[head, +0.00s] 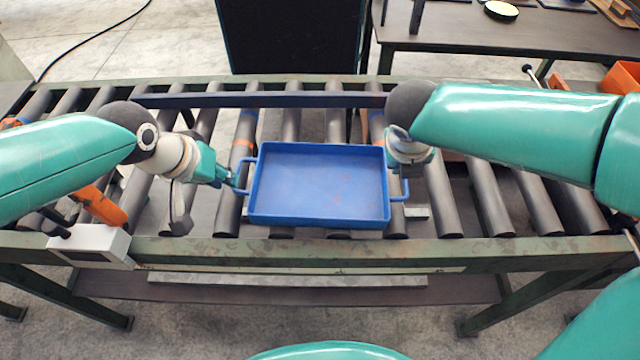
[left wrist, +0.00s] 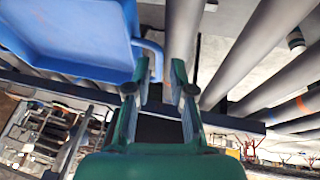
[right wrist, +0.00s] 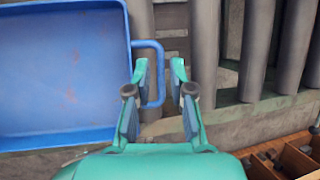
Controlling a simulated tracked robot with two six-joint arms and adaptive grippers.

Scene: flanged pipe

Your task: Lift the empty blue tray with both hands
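The blue tray (head: 320,218) is empty and rests level on the conveyor rollers. It has a loop handle on each short side. My left gripper (head: 236,179) is at the left handle (head: 243,189). In the left wrist view its fingers (left wrist: 160,82) are apart, with the handle (left wrist: 157,58) between them, nearer one finger. My right gripper is by the right handle (head: 404,188), its fingers mostly hidden by the wrist in the head view. In the right wrist view its fingers (right wrist: 159,78) are apart, with the handle bar (right wrist: 160,72) between them.
The roller conveyor (head: 480,190) runs across the view, with a front rail (head: 340,250) and a dark blue back rail (head: 260,100). A grey box (head: 90,244) is on the front rail at left. A dark table (head: 490,30) stands behind at right.

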